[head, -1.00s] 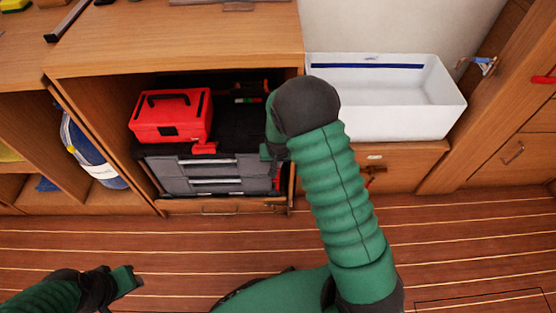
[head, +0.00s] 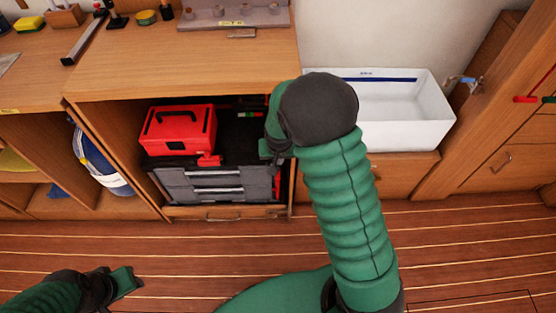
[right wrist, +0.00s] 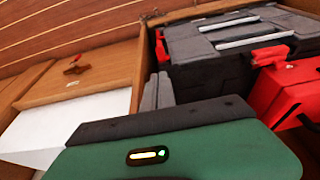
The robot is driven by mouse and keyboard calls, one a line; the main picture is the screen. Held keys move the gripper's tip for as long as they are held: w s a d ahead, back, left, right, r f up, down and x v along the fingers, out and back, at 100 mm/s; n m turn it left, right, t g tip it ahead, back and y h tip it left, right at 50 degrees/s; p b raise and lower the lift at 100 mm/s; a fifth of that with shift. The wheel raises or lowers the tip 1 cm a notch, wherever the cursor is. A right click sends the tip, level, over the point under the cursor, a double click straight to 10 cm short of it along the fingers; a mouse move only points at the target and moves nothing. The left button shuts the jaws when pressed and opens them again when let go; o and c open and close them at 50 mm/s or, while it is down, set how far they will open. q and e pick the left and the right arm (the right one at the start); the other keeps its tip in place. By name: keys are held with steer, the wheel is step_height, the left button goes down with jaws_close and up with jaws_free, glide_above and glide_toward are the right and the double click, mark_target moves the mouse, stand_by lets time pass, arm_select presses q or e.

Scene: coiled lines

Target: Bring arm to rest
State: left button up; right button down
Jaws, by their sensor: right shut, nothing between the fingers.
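My right arm reaches up across the middle of the head view. Its gripper (head: 274,148) is partly hidden behind the dark wrist, in front of the open cupboard's right side. In the right wrist view its grey fingers (right wrist: 158,91) are together with nothing between them. My left gripper (head: 124,282) is low at the left of the head view, over the floor and apart from everything. Its fingers are too unclear to tell open from shut.
A red toolbox (head: 179,131) sits on a grey-black drawer case (head: 213,184) inside the cupboard. A white bin (head: 408,134) stands on a wooden ledge at right. The countertop (head: 190,75) overhangs the cupboard. The plank floor (head: 180,250) is clear.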

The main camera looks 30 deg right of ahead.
steer(key=shift+a, duration=0.1)
steer(key=shift+r, duration=0.1)
stand_by(0.3)
steer(key=s+a+r+n+y, duration=0.1)
steer(key=s+a+r+n, duration=0.25)
steer(key=s+a, duration=0.35)
steer(key=s+a+r+n+y, duration=0.1)
steer(key=s+a+r+n, duration=0.25)
steer(key=s, duration=0.45)
step_height(320, 180, up, 25)
steer(key=p, duration=2.4)
steer(key=shift+a+f+m+p, duration=0.15)
steer(key=shift+a+m+p, duration=0.2)
steer(key=shift+m, duration=0.05)
steer(key=shift+w, duration=0.1)
